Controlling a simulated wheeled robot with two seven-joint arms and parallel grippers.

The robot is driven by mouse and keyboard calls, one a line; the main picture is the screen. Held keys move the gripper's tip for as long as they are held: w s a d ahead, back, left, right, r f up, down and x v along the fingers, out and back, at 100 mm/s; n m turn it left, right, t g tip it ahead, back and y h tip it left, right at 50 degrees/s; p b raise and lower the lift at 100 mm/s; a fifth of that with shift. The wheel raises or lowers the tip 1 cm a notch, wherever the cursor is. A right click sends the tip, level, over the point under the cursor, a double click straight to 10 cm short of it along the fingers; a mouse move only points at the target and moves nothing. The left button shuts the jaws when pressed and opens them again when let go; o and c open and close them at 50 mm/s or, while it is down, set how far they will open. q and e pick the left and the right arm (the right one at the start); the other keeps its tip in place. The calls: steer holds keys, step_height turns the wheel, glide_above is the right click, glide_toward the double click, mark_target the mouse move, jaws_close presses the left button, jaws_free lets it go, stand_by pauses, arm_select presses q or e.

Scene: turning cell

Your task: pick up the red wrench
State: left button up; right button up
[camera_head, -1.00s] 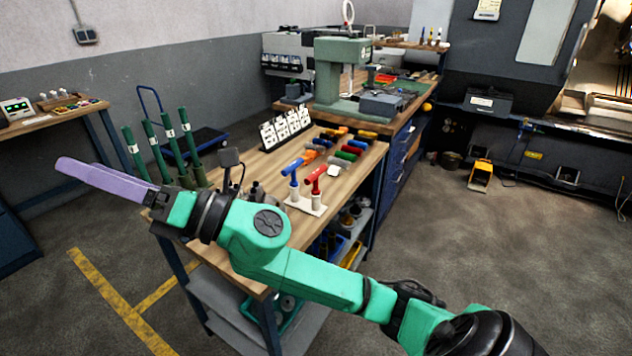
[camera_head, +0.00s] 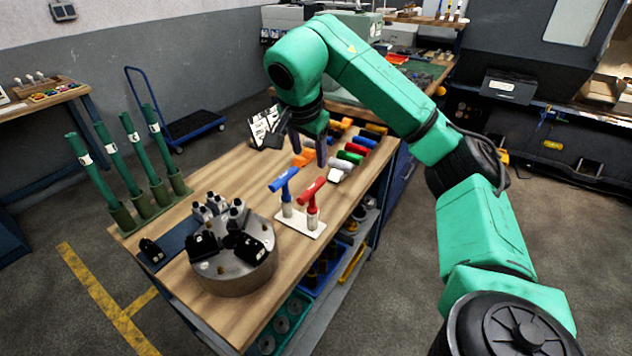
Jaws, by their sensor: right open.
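The red wrench (camera_head: 312,191), a T-handled tool, stands upright in a white stand (camera_head: 300,222) on the wooden bench. A blue wrench (camera_head: 284,181) of the same shape stands just left of it. My right gripper (camera_head: 307,155) points down, open, with its two dark purple fingers apart. In the picture it is just above and behind the two wrench handles, and I see no contact with the red one. The small tools behind it are partly hidden by the gripper. My left gripper is not in view.
A round metal chuck (camera_head: 235,265) sits at the bench's front left. Several green upright tubes (camera_head: 116,160) line the left edge. Coloured handles (camera_head: 352,156) lie behind the stand to the right. Bare wood (camera_head: 240,175) lies left of the wrenches.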

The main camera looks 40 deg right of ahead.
mark_target(313, 188)
steer(key=x, duration=0.2)
steer(key=s+p+x, duration=0.1)
steer(key=x, duration=0.2)
steer(key=a+p+x, duration=0.1)
steer(key=x, duration=0.1)
steer(key=shift+s+d+f, duration=0.1)
steer(key=shift+f, duration=0.65)
steer(key=x, duration=0.2)
steer(key=shift+f+p, duration=0.4)
steer(key=shift+f, duration=0.3)
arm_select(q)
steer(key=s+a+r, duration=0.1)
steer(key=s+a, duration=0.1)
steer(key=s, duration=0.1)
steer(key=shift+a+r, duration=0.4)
arm_select(e)
steer(key=shift+f, duration=0.1)
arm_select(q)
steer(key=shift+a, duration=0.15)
arm_select(e)
steer(key=shift+f, duration=0.1)
jaws_close()
